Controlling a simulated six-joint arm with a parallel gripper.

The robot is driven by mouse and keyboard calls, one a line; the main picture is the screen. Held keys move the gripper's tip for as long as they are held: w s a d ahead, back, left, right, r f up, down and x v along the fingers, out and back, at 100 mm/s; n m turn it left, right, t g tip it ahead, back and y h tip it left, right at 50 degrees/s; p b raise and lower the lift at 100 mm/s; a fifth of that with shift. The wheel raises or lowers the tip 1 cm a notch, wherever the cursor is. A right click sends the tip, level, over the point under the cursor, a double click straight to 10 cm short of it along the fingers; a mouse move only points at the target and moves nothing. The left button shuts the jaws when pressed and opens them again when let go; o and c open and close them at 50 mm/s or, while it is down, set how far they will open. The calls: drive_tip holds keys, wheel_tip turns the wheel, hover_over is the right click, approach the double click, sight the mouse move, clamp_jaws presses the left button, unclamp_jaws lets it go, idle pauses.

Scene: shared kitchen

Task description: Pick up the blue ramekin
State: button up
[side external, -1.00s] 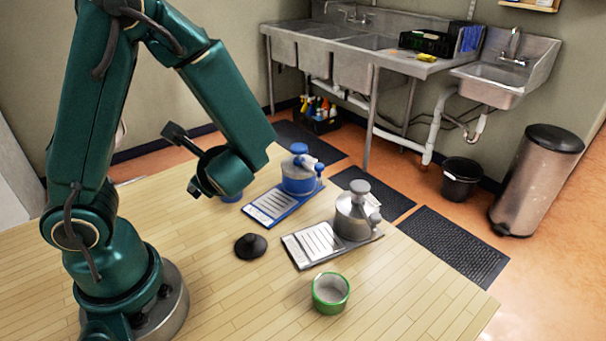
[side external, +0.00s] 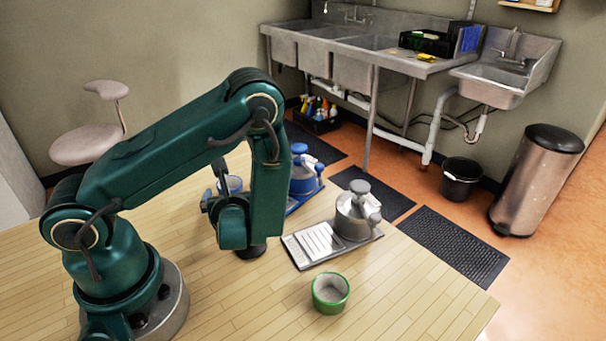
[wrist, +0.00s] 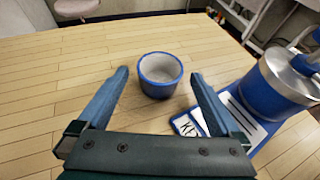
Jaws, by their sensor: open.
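The blue ramekin (wrist: 159,76), with a pale inside and a blue rim, stands upright on the wooden table in the wrist view. In the side external view the ramekin (side external: 231,183) shows only partly, behind my gripper (side external: 213,197). In the wrist view my gripper (wrist: 157,84) is open, its two fingers reaching toward the ramekin from either side. The ramekin sits around and just beyond the fingertips, and no contact is visible. Nothing is held.
A blue-trimmed canister (wrist: 284,85) on a blue labelled board (wrist: 188,124) stands close right of the ramekin. A grey canister (side external: 352,216) on a grey board (side external: 308,245) and a green ramekin (side external: 330,293) stand farther off.

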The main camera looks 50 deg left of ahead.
drive_tip(key=shift+w+a+f, duration=0.2)
drive_tip(key=shift+a, duration=0.3)
drive_tip(key=c, duration=1.4)
drive_tip(key=shift+r, duration=0.1)
